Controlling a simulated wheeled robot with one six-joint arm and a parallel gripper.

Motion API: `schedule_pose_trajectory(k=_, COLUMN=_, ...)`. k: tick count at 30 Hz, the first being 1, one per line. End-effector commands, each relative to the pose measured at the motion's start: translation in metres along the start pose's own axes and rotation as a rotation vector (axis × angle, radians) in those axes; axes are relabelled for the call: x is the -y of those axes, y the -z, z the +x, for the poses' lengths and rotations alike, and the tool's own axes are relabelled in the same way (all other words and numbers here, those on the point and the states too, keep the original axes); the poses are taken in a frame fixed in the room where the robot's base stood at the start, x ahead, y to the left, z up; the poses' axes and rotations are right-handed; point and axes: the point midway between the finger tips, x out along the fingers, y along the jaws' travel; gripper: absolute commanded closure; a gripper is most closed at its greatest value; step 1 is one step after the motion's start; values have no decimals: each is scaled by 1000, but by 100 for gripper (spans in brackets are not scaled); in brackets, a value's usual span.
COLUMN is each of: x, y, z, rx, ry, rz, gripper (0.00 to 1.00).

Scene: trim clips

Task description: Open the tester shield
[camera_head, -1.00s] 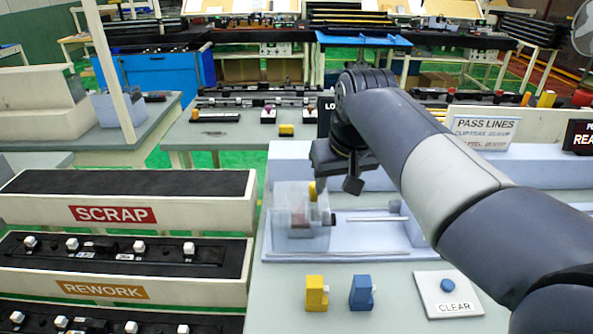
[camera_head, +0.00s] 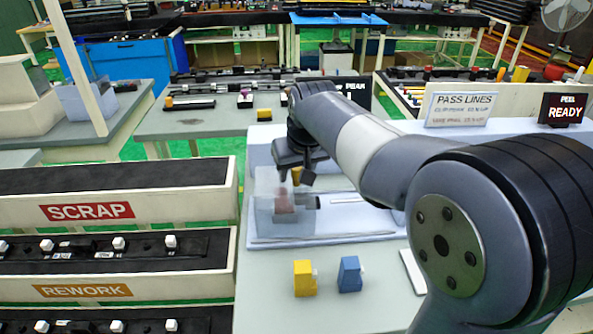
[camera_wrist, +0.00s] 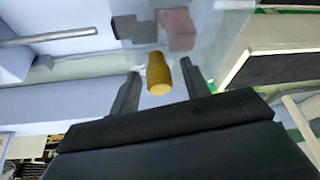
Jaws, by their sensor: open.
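The tester shield (camera_head: 268,208) is a clear box-like cover at the left end of the pale tester base (camera_head: 345,227). A yellow knob (camera_head: 296,174) stands at its upper right. A reddish part inside shows through the clear wall. My gripper (camera_head: 294,177) is over the shield, fingers pointing down at the knob. In the wrist view the yellow knob (camera_wrist: 159,75) lies between the two spread fingertips of my gripper (camera_wrist: 160,82), with gaps on both sides. The gripper is open and does not hold the knob.
A yellow clip (camera_head: 304,278) and a blue clip (camera_head: 349,274) stand on the bench in front of the tester. The SCRAP bin (camera_head: 200,207) and REWORK bin (camera_head: 190,284) are at left. A PEEL READY display (camera_head: 562,109) stands at back right.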

Motion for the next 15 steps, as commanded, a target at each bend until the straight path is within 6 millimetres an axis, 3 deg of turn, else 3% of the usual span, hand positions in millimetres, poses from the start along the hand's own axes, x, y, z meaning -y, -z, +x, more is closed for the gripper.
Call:
schedule_pose_trajectory(k=8, x=0, y=0, z=2, rx=-1, ry=0, rz=0, gripper=55)
schedule_pose_trajectory(k=15, x=0, y=0, z=2, rx=0, ry=0, rz=0, gripper=73)
